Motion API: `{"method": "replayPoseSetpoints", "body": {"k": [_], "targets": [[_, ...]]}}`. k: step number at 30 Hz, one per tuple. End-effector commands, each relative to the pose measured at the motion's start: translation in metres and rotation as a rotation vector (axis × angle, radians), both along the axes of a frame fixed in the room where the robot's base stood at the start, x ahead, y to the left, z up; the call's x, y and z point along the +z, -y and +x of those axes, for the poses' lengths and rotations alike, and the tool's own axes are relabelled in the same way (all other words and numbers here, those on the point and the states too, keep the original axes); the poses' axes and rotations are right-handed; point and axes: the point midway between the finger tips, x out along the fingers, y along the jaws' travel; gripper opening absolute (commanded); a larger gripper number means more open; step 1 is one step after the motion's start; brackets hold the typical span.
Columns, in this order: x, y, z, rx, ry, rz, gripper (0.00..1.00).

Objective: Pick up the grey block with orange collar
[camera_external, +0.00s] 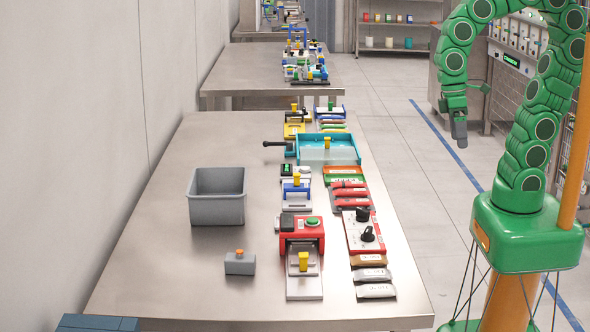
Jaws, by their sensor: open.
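The grey block with orange collar (240,264) sits upright on the near left part of the steel table, with its small orange collar on top. My gripper (459,136) hangs pointing down at the right, beyond the table's right edge and above the floor. It is open, far from the block and touching nothing that I can see. Its fingers are small in this view. Nothing hides the block.
A grey open bin (217,209) stands behind the block. A red device with a green button (301,229) stands to its right, beside a red and white panel with black knobs (362,233). A teal tray (328,153) lies further back. The steel table (190,300) is bare around the block.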

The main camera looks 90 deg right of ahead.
Motion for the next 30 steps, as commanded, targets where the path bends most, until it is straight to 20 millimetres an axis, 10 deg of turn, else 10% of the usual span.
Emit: {"method": "replayPoseSetpoints", "body": {"k": [30], "targets": [[0.007, -0.140, 0.230, -0.581, -0.198, 0.416, 1.00]]}}
